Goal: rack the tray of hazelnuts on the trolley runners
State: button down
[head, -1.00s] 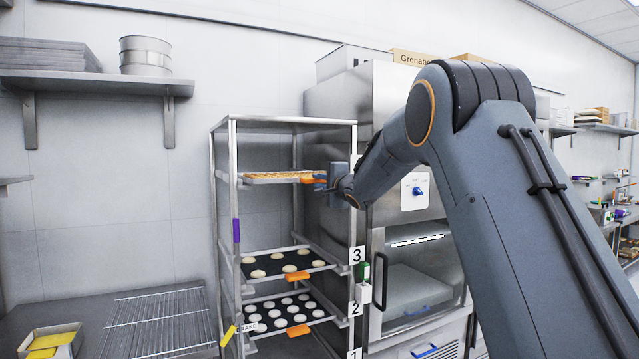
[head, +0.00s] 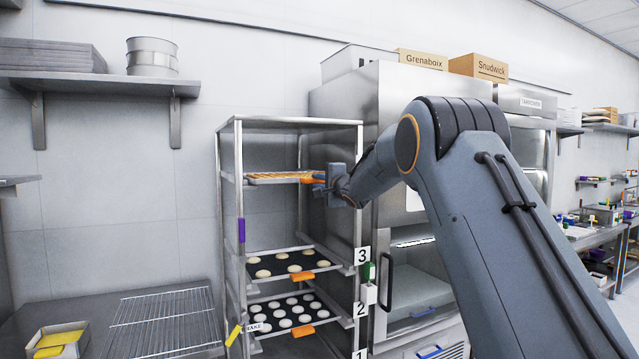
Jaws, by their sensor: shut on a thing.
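The tray of hazelnuts (head: 275,179) is a shallow tray with a light brown load, level in the upper part of the trolley (head: 240,205). An orange tab (head: 307,179) sits at its right front. My gripper (head: 322,182) is shut on the tray at this tab, at the trolley's right front side. My gripper hides part of the tray's right end. I cannot tell whether the tray rests on runners. Lower runners hold a dark tray with several pale rounds (head: 281,265) by label 3 and another (head: 294,310) by label 2.
A steel cabinet with a glass door (head: 425,275) stands right of the trolley. A worktop with a wire rack (head: 165,322) and a yellow-filled container (head: 58,340) lies at lower left. A wall shelf (head: 100,85) holds trays and round tins.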

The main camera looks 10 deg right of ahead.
jog(key=shift+r, duration=0.1)
jog(key=shift+x, duration=2.25)
jog(key=shift+f+x, duration=0.15)
jog(key=shift+x, duration=0.95)
jog(key=shift+f+x, duration=0.2)
jog(key=shift+x, duration=0.9)
jog(key=shift+w, duration=0.1)
jog(key=shift+w+a, duration=0.15)
jog(key=shift+w, duration=0.3)
jog(key=shift+x, duration=1.05)
jog(key=c, duration=1.6)
grip_release()
jog(key=shift+s, duration=0.1)
jog(key=shift+c, duration=0.2)
jog(key=shift+f, duration=0.1)
